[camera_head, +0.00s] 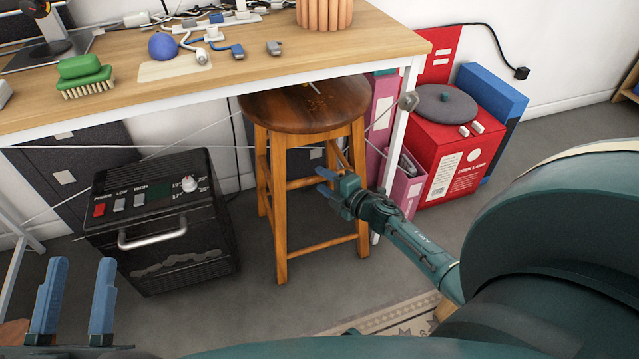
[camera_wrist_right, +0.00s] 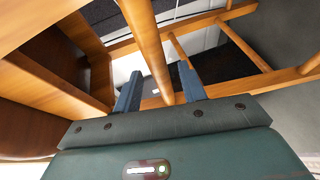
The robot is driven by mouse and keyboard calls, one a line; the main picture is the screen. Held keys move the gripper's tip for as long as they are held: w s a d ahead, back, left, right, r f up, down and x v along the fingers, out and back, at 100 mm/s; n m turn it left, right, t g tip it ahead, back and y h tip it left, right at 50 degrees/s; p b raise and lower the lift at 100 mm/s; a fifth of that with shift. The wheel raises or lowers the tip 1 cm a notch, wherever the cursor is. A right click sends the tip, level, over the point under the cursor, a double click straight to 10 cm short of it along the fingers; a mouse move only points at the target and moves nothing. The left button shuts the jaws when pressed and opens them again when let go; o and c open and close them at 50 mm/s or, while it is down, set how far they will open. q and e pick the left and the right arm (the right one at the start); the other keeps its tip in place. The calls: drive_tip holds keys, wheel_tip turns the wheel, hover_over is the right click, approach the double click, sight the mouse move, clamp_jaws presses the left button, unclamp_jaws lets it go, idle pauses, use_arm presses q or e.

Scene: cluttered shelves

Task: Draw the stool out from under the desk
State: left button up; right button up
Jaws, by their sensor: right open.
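The wooden stool (camera_head: 300,112) stands upright with its round seat partly under the front edge of the desk (camera_head: 250,65). The desk hides the back of the seat. My right gripper (camera_head: 324,181) is open at the stool's lower frame, below the seat, between two of its legs in the head view. In the right wrist view, a stool leg (camera_wrist_right: 148,45) shows in the gap between the open fingers (camera_wrist_right: 160,80). I cannot tell whether they touch it. My left gripper (camera_head: 81,268) is open and empty at the lower left, away from the stool.
A black heater-like box (camera_head: 165,225) stands left of the stool. A red box (camera_head: 445,150), blue box (camera_head: 495,95) and pink file holders (camera_head: 403,190) stand to its right. A white desk leg (camera_head: 400,115) is close by. Grey floor (camera_head: 270,310) is clear in front; a rug lies near the bottom.

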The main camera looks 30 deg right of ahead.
drive_tip(key=shift+x, duration=1.2)
drive_tip(key=shift+c, duration=0.5)
clamp_jaws()
